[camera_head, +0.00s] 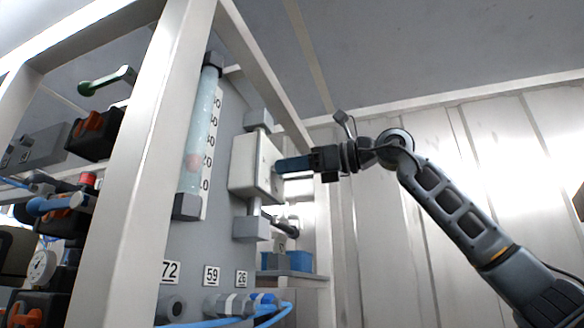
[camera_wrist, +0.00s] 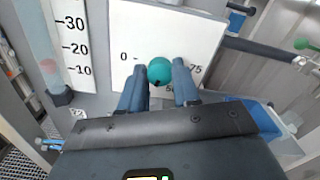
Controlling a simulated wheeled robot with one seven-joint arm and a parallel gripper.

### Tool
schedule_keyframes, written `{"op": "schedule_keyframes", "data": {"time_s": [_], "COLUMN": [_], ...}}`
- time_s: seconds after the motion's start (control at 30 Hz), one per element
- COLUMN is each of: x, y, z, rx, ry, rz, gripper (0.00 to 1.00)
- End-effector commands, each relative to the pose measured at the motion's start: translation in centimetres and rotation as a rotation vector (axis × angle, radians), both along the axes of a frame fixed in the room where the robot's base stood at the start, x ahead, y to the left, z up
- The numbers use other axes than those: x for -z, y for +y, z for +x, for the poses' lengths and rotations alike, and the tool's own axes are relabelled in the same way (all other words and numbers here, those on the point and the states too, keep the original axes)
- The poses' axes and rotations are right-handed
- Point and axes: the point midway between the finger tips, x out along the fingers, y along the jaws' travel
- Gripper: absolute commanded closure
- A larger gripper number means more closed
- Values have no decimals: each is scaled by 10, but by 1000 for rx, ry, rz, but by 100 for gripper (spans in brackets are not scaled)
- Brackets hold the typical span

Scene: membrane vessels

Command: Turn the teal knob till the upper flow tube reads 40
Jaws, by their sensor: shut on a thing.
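The teal knob (camera_wrist: 160,70) sits on a white dial plate (camera_wrist: 140,38) marked 0, 50 and 75. A small dark mark shows at the knob's lower edge in the wrist view. My gripper (camera_wrist: 160,82) has its two blue fingers on either side of the knob, shut on it. In the head view my gripper (camera_head: 281,166) reaches the white valve box (camera_head: 250,165) from the right and hides the knob. The upper flow tube (camera_head: 204,120) stands upright left of the box. Its reddish float (camera_head: 193,161) is near 20; in the wrist view the float (camera_wrist: 48,66) looks between 10 and 20.
A pale frame post (camera_head: 155,130) stands left of the tube. A dark handle (camera_head: 282,227) juts out below the box. Number plates and blue hoses (camera_head: 265,310) are lower down. A blue bin (camera_head: 298,262) is behind. Free room lies right of the panel.

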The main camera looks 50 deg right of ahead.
Motion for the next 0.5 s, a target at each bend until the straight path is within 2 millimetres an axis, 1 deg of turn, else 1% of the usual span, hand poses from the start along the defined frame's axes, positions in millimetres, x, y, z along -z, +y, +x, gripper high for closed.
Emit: {"op": "schedule_keyframes", "data": {"time_s": [0.5], "x": [1], "y": [1], "z": [-1], "rx": [1], "ry": [-156], "rz": [-428], "gripper": [99]}}
